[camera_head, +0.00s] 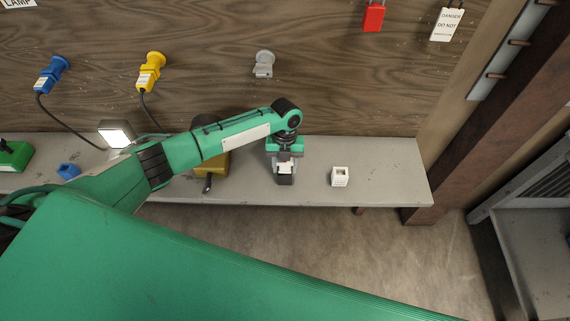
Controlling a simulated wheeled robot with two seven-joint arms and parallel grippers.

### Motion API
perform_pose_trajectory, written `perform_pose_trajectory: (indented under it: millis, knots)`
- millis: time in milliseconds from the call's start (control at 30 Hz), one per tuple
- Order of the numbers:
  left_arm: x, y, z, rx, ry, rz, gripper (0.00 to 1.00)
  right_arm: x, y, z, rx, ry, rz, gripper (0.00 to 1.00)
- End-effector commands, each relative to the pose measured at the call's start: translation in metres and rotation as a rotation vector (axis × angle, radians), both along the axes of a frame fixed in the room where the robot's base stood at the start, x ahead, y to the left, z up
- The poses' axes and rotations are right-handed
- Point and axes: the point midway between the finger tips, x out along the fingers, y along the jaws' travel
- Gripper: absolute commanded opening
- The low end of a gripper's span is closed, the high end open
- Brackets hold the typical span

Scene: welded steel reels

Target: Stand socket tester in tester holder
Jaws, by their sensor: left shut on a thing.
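My left gripper (285,168) reaches over the grey shelf and points down. It is shut on a small white and dark thing, which I take to be the socket tester (285,180). The fingers cover much of it. I cannot tell whether its lower end touches the shelf. A small white box with an open, dark top stands to the right of the gripper, apart from it. I take this box to be the tester holder (340,177), and its opening looks empty. My right gripper is not in view.
The grey shelf (400,178) is clear right of the white box. A yellow-brown box (213,165) stands partly behind my arm. A lit lamp (117,134), a blue block (68,171) and a green thing (14,156) lie left. Blue and yellow plugs (151,72) hang on the wooden wall.

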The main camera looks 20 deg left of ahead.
Motion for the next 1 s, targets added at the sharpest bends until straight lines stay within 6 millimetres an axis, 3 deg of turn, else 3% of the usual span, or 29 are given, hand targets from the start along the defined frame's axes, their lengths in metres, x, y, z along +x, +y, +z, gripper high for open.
perform_pose_trajectory:
  millis: [400,433,533,1000]
  knots:
    - [-0.0001,-0.0001,-0.007,0.0,0.0,0.0,0.01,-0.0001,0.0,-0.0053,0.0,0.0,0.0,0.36]
    - [0.0,-0.0001,-0.0065,0.0,0.0,0.0,0.5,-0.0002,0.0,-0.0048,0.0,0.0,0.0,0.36]
    - [0.0,-0.0001,-0.0061,0.0,0.0,0.0,0.7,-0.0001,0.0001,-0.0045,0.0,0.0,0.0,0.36]
    - [-0.0002,0.0,-0.0063,0.0,0.0,0.0,0.72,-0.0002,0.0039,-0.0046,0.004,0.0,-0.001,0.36]
